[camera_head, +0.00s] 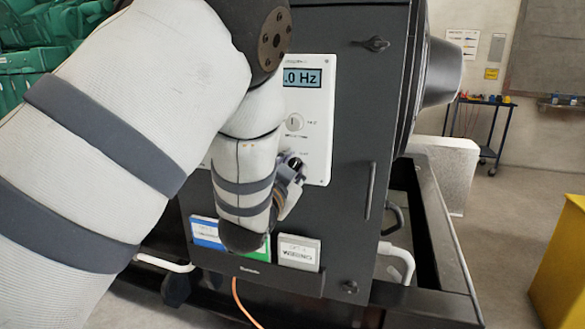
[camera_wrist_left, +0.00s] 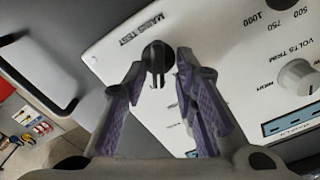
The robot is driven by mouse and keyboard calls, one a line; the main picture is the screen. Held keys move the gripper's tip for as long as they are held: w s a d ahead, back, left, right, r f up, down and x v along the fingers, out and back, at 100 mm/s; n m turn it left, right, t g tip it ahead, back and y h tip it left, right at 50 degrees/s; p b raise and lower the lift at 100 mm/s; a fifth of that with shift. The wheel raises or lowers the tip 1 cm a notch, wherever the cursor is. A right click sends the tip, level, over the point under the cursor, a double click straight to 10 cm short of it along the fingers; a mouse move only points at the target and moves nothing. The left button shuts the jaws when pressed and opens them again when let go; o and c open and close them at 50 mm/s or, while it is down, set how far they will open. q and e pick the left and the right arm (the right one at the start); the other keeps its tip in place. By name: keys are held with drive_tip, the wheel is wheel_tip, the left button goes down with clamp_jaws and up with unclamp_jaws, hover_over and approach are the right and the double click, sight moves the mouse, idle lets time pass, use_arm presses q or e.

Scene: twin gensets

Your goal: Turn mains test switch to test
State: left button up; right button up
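The mains test switch (camera_wrist_left: 157,57) is a round black knob beside the printed words MAINS TEST on a white control panel (camera_wrist_left: 105,50). In the left wrist view the panel looks tilted. My left gripper (camera_wrist_left: 160,66) has its two purple-padded fingers apart, one on each side of the knob. I cannot tell whether either finger touches it. In the head view the left gripper (camera_head: 288,184) is at the lower part of the panel (camera_head: 318,95), and my arm and gripper hide part of the panel there. My right gripper is not in view.
A pale volts trim knob (camera_head: 294,122) and a display reading .0 Hz (camera_head: 302,77) are higher on the panel. A door handle (camera_head: 370,190) stands out at right. Below are coloured document holders (camera_head: 299,252) and an orange cable (camera_head: 240,300). A yellow box (camera_head: 562,262) stands far right.

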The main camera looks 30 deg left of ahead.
use_arm(q)
drive_tip(key=shift+s+f, duration=0.1)
drive_tip(key=v, duration=0.7)
drive_tip(key=shift+s, duration=0.15)
